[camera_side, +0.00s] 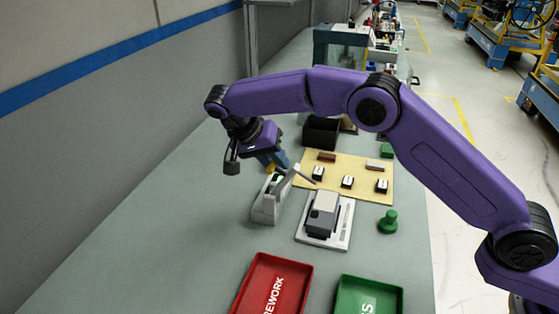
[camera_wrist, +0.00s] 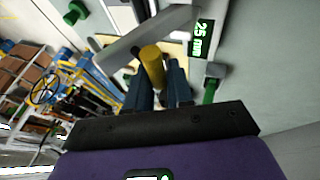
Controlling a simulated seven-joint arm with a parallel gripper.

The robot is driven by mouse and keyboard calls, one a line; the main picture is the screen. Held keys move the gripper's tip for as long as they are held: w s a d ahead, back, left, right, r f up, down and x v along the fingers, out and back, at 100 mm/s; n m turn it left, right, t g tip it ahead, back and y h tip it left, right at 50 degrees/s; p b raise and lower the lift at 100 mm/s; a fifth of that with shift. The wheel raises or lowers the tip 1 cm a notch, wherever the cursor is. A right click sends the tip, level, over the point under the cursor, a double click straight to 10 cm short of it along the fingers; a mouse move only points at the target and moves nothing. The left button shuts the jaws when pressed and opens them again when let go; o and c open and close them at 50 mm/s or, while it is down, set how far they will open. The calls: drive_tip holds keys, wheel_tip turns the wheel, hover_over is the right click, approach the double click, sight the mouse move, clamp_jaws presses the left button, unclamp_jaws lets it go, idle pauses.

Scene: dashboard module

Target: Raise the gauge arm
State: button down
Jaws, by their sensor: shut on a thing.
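The grey gauge (camera_side: 268,207) stands on the table left of centre in the side view. Its thin grey arm (camera_side: 304,177) slants at its top. In the wrist view the gauge arm (camera_wrist: 140,38) crosses just beyond my fingers, and the green display (camera_wrist: 202,38) reads 25 mm. My gripper (camera_side: 278,164) is by the back of the gauge, its blue fingers pointing down. In the wrist view my gripper (camera_wrist: 160,78) is shut on a yellow cylinder (camera_wrist: 152,62), which overlaps the gauge arm. I cannot tell whether the cylinder is fixed to that arm.
A grey device on a white plate (camera_side: 312,239) stands right of the gauge. Behind it is a pale yellow board (camera_side: 333,187) with black-and-white parts. A green knob (camera_side: 388,222), a red tray (camera_side: 249,281) and a green tray (camera_side: 371,281) lie nearby. The left table surface is clear.

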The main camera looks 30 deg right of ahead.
drive_tip(key=shift+w+a+f+g+h, duration=0.1)
drive_tip(key=shift+w+a+g+h, duration=0.05)
drive_tip(key=shift+a+g+h, duration=0.15)
idle(0.5)
drive_tip(key=c, duration=1.1)
unclamp_jaws()
drive_tip(key=shift+r, duration=0.4)
drive_tip(key=r, duration=0.3)
drive_tip(key=shift+s+d+r, duration=0.2)
drive_tip(key=shift+s+r, duration=0.05)
drive_tip(key=shift+s, duration=0.1)
drive_tip(key=shift+s+d+r, duration=0.1)
drive_tip(key=shift+s+r, duration=0.15)
drive_tip(key=s+r, duration=0.1)
drive_tip(key=s+d+r, duration=0.1)
drive_tip(key=r, duration=0.1)
drive_tip(key=s+d+r, duration=0.1)
drive_tip(key=shift+s+r, duration=0.3)
drive_tip(key=s+d+r, duration=0.3)
drive_tip(key=s, duration=0.4)
drive_tip(key=shift+s+d+r, duration=0.3)
drive_tip(key=shift+s+d, duration=0.05)
